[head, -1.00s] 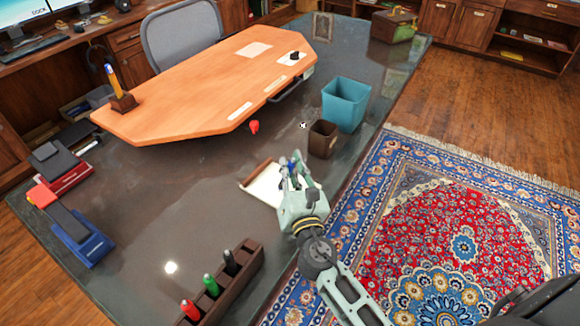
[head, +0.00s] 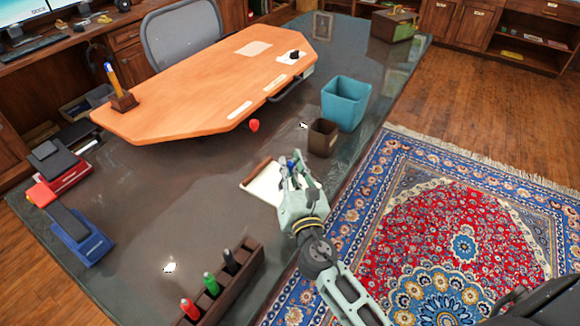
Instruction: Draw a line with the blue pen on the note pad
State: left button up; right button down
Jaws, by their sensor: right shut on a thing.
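The note pad (head: 264,187) is a white sheet with a brown top edge, lying on the dark glossy table. My right gripper (head: 293,165) is over the pad's right side and hides part of it. It is shut on the blue pen (head: 297,155), of which only a small blue bit shows between the fingers. I cannot tell whether the pen's tip touches the paper, and no drawn line can be made out. My left gripper is not in view.
A brown pen holder (head: 236,281) with red, green and black pens stands at the near edge. A brown cup (head: 323,138) and a teal bin (head: 345,103) stand beyond the pad. Blue (head: 82,238) and red (head: 58,172) staplers lie at left.

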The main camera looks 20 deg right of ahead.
jog(key=shift+f+b, duration=0.3)
jog(key=shift+f, duration=0.1)
dwell(0.3)
jog(key=shift+w+d, duration=0.45)
jog(key=shift+d, duration=0.15)
jog(key=shift+d, duration=0.1)
jog(key=shift+w+d, duration=0.35)
jog(key=shift+d, duration=0.1)
jog(key=shift+w+d, duration=0.1)
jog(key=shift+d, duration=0.05)
jog(key=shift+w+d, duration=0.3)
jog(key=shift+d, duration=0.15)
jog(key=shift+w+d, duration=0.1)
